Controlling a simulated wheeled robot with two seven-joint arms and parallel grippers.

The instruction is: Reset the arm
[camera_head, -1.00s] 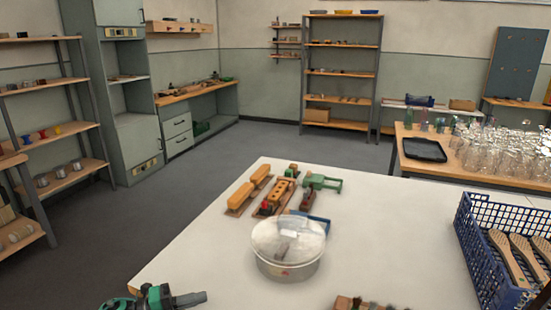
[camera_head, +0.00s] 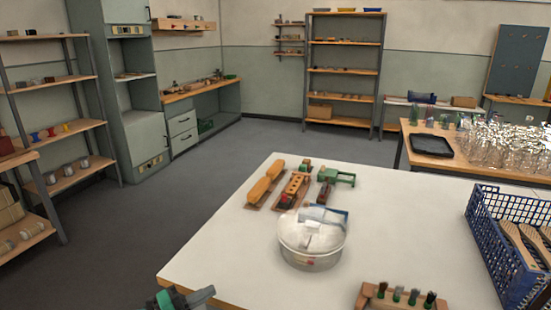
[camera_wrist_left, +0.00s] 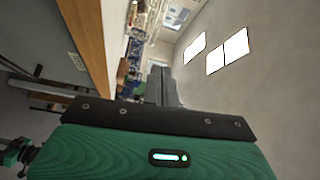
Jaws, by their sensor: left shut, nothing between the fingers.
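My left gripper (camera_head: 203,294) shows at the bottom edge of the head view, near the white table's front left corner. Its green and dark body is mostly cut off by the frame. In the left wrist view its dark fingers (camera_wrist_left: 161,84) are together, with nothing seen between them. They point towards the room, with a pale wall and bright panels to the right. My right gripper is in neither view.
The white table (camera_head: 230,262) holds a lidded clear tub (camera_head: 312,243), wooden blocks (camera_head: 264,187), a green fixture (camera_head: 337,177), a wooden block with several tufts (camera_head: 400,299) and a blue crate (camera_head: 500,250) of wooden brush bodies. Grey floor lies to the left.

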